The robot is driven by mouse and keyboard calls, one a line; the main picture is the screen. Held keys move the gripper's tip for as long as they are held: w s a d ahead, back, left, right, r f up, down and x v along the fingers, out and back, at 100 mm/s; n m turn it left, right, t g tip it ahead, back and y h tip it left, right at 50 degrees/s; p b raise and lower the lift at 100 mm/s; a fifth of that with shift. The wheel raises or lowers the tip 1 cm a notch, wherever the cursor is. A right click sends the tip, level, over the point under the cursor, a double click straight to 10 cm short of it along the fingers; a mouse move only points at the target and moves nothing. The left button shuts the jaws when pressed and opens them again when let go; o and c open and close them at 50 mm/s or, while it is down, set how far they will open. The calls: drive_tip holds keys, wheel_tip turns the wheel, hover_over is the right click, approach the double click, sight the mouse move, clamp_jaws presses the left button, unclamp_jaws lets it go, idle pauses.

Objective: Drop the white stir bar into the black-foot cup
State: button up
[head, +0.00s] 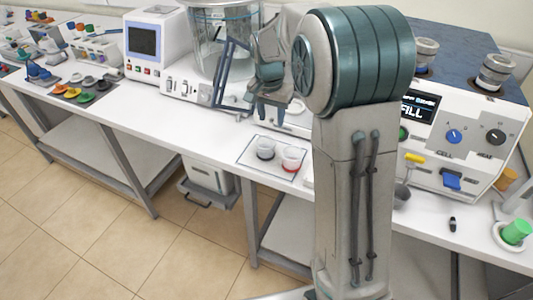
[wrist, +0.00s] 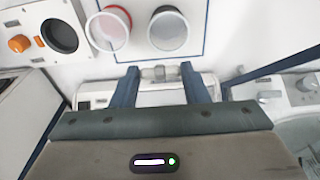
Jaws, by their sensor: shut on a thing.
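The black-foot cup (head: 265,148) stands on a blue-outlined white mat (head: 250,162) near the bench's front edge, left of the red-foot cup (head: 292,158). In the wrist view the black-foot cup (wrist: 168,29) is at the top, right of the red-foot cup (wrist: 109,28). My gripper (head: 262,112) is above the bench, behind the cups in the head view. In the wrist view my gripper (wrist: 160,72) is shut on a small whitish cylinder, the white stir bar (wrist: 159,73), held across between the fingertips. In the head view the bar is too small to make out.
A white device with a large glass vessel (head: 222,40) stands behind my gripper. A white instrument with dials (head: 455,150) stands on the right. Colored pieces (head: 80,92) lie on the bench at left. Bare bench (head: 180,125) lies left of the mat.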

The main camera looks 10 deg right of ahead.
drive_tip(key=shift+f+b, duration=0.35)
drive_tip(key=shift+f, duration=0.6)
drive_tip(key=o, duration=1)
drive_tip(key=r, duration=0.4)
drive_tip(key=s+r, duration=0.1)
drive_tip(key=r, duration=0.4)
drive_tip(key=a+r, duration=0.1)
drive_tip(key=r, duration=0.3)
drive_tip(key=shift+s+r, duration=0.25)
drive_tip(key=shift+r, duration=0.15)
